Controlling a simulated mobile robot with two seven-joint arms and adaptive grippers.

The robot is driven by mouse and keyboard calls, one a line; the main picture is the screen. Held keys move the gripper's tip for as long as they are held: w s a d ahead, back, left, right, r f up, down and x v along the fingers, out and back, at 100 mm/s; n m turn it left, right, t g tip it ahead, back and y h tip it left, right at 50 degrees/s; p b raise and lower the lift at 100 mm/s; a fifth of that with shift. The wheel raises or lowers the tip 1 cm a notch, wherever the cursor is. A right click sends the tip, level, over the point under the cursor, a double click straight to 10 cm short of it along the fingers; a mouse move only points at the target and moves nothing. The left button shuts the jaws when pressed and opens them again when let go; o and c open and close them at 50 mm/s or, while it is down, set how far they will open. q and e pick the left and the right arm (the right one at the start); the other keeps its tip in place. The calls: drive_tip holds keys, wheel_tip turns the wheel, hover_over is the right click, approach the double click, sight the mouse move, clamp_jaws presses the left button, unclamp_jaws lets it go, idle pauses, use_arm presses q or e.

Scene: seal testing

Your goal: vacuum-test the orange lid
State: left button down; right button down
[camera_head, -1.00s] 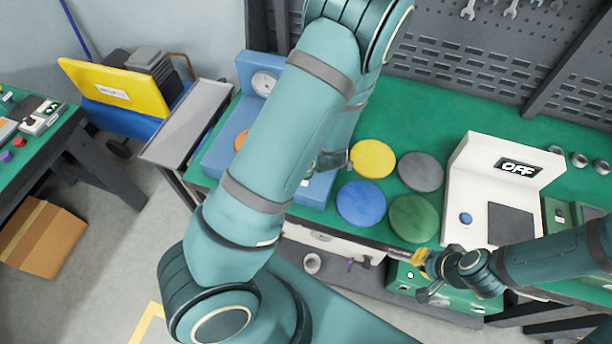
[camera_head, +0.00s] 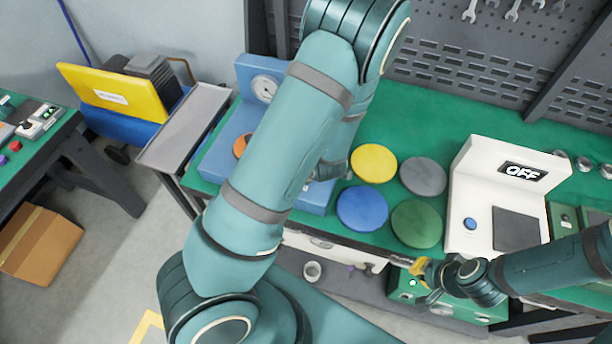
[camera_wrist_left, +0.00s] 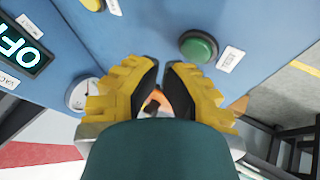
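The orange lid (camera_head: 239,146) shows as a small orange part on the blue test station (camera_head: 219,160), left of my left arm. My arm hides the rest of it. In the left wrist view an orange patch (camera_wrist_left: 155,98) shows between the fingers. My left gripper (camera_wrist_left: 161,66) has its yellow fingertips nearly together, with nothing visibly gripped at the tips. It is near the green button (camera_wrist_left: 198,47). The station's display (camera_wrist_left: 20,48) reads OFF. In the head view my left arm hides most of this gripper. My right gripper (camera_head: 419,274) is low at the bench front; its finger opening is unclear.
Yellow (camera_head: 374,162), grey (camera_head: 423,177), blue (camera_head: 362,208) and green (camera_head: 416,223) discs lie on the green bench (camera_head: 430,120). A white device (camera_head: 480,185) reading OFF stands at right. A grey side shelf (camera_head: 187,125) is left of the station.

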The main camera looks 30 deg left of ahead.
use_arm(q)
drive_tip(key=shift+f, duration=0.15)
idle(0.6)
drive_tip(key=shift+f+b, duration=0.3)
drive_tip(key=shift+b, duration=0.15)
drive_tip(key=shift+f+b, duration=0.3)
drive_tip(key=shift+f, duration=0.05)
idle(0.5)
drive_tip(key=shift+r, duration=0.1)
drive_tip(key=shift+r+p, duration=0.7)
wheel_tip(320, 180, up, 5)
drive_tip(key=p, duration=0.4)
idle(0.4)
